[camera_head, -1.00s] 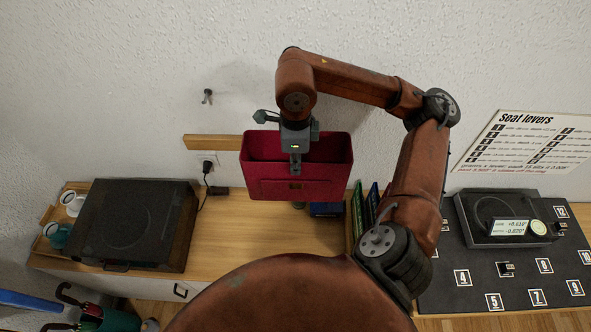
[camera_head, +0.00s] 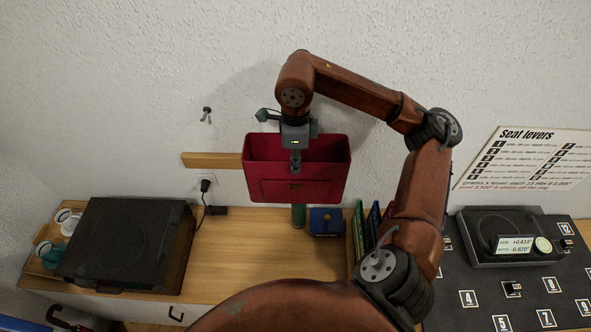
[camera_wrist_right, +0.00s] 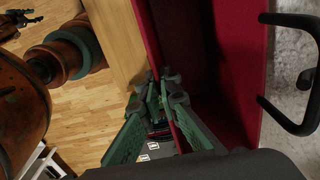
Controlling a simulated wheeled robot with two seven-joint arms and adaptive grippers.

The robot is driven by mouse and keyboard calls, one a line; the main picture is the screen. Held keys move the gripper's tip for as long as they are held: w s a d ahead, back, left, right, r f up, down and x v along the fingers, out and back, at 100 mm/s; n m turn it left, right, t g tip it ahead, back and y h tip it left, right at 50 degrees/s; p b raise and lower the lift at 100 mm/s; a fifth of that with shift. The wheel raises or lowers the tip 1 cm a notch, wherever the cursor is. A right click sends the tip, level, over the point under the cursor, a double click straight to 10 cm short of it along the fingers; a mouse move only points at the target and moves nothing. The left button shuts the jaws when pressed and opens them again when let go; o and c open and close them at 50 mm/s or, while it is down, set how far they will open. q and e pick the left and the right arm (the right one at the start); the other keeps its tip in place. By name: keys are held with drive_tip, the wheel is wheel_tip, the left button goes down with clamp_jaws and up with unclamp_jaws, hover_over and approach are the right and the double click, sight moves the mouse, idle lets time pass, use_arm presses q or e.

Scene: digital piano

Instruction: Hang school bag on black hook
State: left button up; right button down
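The red school bag (camera_head: 320,186) is an open-topped box shape, held upright in front of the wall above the sideboard. My right gripper (camera_head: 295,166) is shut on its near wall; in the right wrist view its green fingers (camera_wrist_right: 160,95) straddle the red wall of the bag (camera_wrist_right: 238,60). A small dark hook (camera_head: 206,115) sticks out of the white wall, left of the bag and higher than its rim. A black loop (camera_wrist_right: 262,104) shows beside the bag's far side in the wrist view; I cannot tell what it is fixed to. My left gripper is not seen.
A wooden wall strip (camera_head: 210,160) runs behind the bag. Below on the sideboard (camera_head: 240,255) are a black case (camera_head: 130,240), a green cylinder (camera_head: 299,216), a blue box (camera_head: 326,221) and upright books (camera_head: 360,228). The wall around the hook is clear.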

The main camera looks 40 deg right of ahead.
drive_tip(key=shift+w+d+f+b, duration=0.65)
drive_tip(key=shift+w+d, duration=0.1)
drive_tip(key=shift+w, duration=0.15)
drive_tip(key=shift+f, duration=0.15)
idle(0.6)
drive_tip(key=c, duration=2.1)
unclamp_jaws()
wheel_tip(320, 180, up, 5)
drive_tip(key=p, duration=0.3)
